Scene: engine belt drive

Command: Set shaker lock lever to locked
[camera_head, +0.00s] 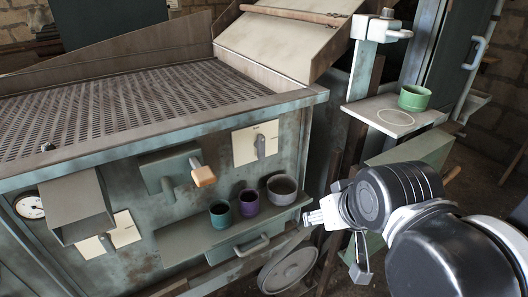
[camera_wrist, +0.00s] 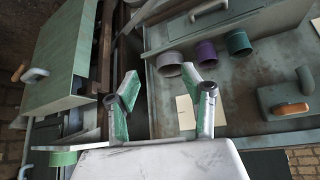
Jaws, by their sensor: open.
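No readable label tells which lever is the shaker lock lever. One grey lever (camera_head: 261,147) stands upright on a cream plate (camera_head: 245,146) at the panel's upper right. Another grey lever (camera_head: 107,242) is on a cream plate (camera_head: 125,229) at lower left, partly under a grey hood. An orange-tipped handle (camera_head: 203,175) sticks out between them and shows in the wrist view (camera_wrist: 290,108). My gripper (camera_head: 337,245) is open and empty, right of the panel and apart from the levers. In the wrist view, a cream plate (camera_wrist: 185,113) shows between its fingers (camera_wrist: 168,90); its lever cannot be made out.
A green cup (camera_head: 220,214), a purple cup (camera_head: 249,202) and a grey bowl (camera_head: 282,189) stand on the panel's ledge (camera_head: 180,238), left of my gripper. A green cup (camera_head: 414,97) sits on a side shelf (camera_head: 370,112). The grey hood (camera_head: 77,203) juts out at left.

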